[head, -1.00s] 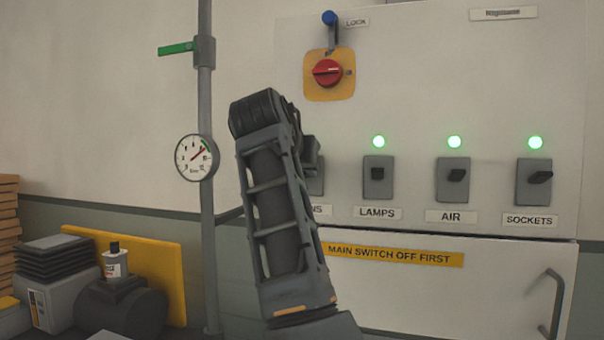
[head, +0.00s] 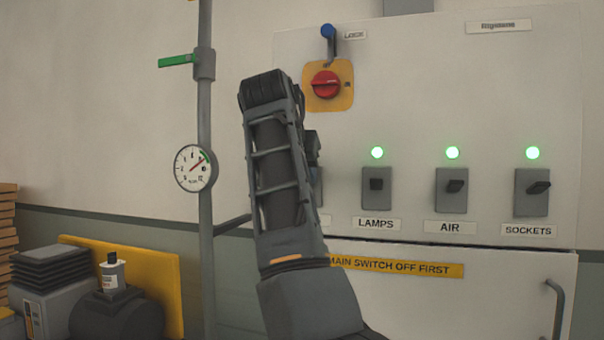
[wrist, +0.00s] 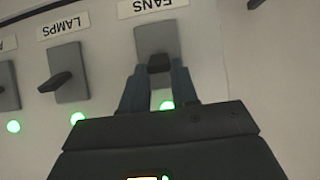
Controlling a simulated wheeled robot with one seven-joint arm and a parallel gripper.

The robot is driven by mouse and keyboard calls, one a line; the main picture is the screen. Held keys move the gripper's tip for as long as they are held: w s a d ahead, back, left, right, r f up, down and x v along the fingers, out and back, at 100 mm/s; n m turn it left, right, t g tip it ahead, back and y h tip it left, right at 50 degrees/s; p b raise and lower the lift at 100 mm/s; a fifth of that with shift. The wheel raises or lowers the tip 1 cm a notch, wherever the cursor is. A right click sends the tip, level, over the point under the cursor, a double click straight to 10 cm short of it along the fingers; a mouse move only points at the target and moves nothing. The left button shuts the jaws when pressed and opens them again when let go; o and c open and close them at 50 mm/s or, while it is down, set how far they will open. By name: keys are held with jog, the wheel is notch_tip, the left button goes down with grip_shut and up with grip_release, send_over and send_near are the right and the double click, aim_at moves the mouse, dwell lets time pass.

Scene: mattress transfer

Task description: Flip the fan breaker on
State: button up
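The fan breaker, a grey plate (wrist: 150,40) labelled FANS, shows upside down in the wrist view. Its dark lever (wrist: 159,63) sits at the plate's end nearest a lit green lamp (wrist: 167,105). My gripper (wrist: 159,68) has one blue-grey finger on each side of the lever, and the lever fills the gap between the fingertips. In the head view my arm hides most of the fan breaker, its lamp and my fingers; only a strip of its plate (head: 318,188) shows.
To the right are the LAMPS breaker (head: 376,199), AIR breaker (head: 450,203) and SOCKETS breaker (head: 531,203), all with green lamps lit. A red main switch (head: 326,85) is above. A pipe with a gauge (head: 195,168) stands left of my arm.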

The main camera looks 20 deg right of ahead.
jog(key=o, duration=0.4)
jog(key=shift+o, duration=0.2)
jog(key=b+v, duration=0.2)
jog(key=v, duration=0.5)
jog(key=shift+s+r, duration=0.2)
jog(key=shift+s, duration=0.05)
jog(key=shift+a, duration=0.15)
